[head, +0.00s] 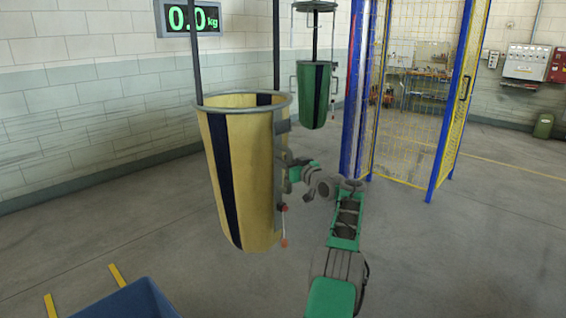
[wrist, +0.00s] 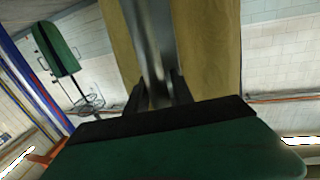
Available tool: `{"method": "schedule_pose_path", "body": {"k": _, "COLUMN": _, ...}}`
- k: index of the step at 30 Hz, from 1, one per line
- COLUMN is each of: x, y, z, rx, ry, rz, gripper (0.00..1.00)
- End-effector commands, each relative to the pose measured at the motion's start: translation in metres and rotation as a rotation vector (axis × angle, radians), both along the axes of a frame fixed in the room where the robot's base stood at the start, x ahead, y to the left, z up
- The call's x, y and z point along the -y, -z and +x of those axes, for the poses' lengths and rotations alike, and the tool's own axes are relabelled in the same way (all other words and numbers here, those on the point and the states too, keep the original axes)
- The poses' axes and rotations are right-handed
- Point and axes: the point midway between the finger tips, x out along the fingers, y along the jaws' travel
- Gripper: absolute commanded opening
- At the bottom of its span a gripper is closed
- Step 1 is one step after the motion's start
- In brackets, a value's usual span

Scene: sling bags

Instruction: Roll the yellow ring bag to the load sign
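The yellow ring bag (head: 253,180) with dark stripes hangs upright from a metal ring and two dark straps, left of centre in the head view. Its yellow cloth fills the middle of the wrist view (wrist: 205,50). The load sign (head: 193,18) on the back wall reads 0.0 kg in green digits.
A green ring bag (head: 314,95) hangs farther back, also in the wrist view (wrist: 56,48). A blue-framed yellow mesh cage (head: 415,110) stands right of it. A blue bin (head: 125,300) and yellow floor marks (head: 118,275) are at the lower left. Floor left of the yellow bag is clear.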

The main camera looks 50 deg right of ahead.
Motion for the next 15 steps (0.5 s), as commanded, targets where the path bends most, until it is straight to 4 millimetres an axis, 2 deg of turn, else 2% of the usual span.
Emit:
{"method": "schedule_pose_path", "body": {"k": 5, "x": 0.000, "y": 0.000, "z": -0.005, "rx": 0.001, "ry": 0.001, "rz": -0.002, "gripper": 0.29}}
{"method": "schedule_pose_path", "body": {"k": 8, "x": -0.001, "y": 0.001, "z": -0.015, "rx": 0.000, "ry": 0.003, "rz": -0.002, "gripper": 0.29}}
{"method": "schedule_pose_path", "body": {"k": 15, "x": -0.011, "y": 0.001, "z": -0.054, "rx": 0.000, "ry": 0.004, "rz": 0.000, "gripper": 0.29}}
